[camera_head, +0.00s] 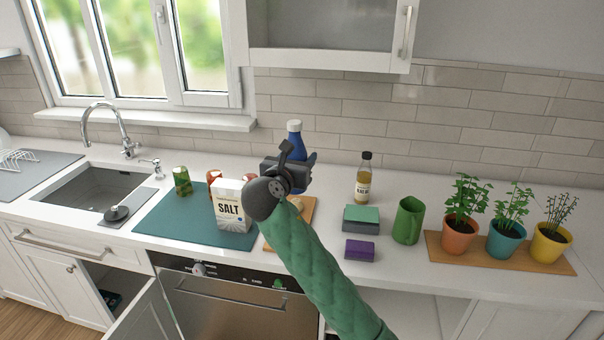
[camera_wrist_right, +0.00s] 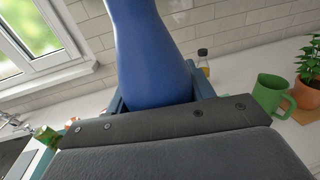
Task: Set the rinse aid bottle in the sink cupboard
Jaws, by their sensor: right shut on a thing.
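The blue bottle with a white cap, taken to be the rinse aid (camera_head: 294,139), is upright above the counter behind the salt box. My right gripper (camera_head: 296,162) is shut on its lower part, and the wrist hides some of it. In the right wrist view the blue bottle body (camera_wrist_right: 150,55) stands between the fingers. The sink cupboard (camera_head: 106,277) is below the sink at lower left. Its door (camera_head: 146,316) stands open, and a small dark item shows inside. My left gripper is not in view.
A salt box (camera_head: 232,208), green jar (camera_head: 182,181) and other items stand on the teal mat (camera_head: 170,222). A bottle (camera_head: 363,183), sponges (camera_head: 360,218), green mug (camera_head: 408,221) and potted plants are right. The sink (camera_head: 95,190) is left; the dishwasher (camera_head: 230,305) is beside the cupboard.

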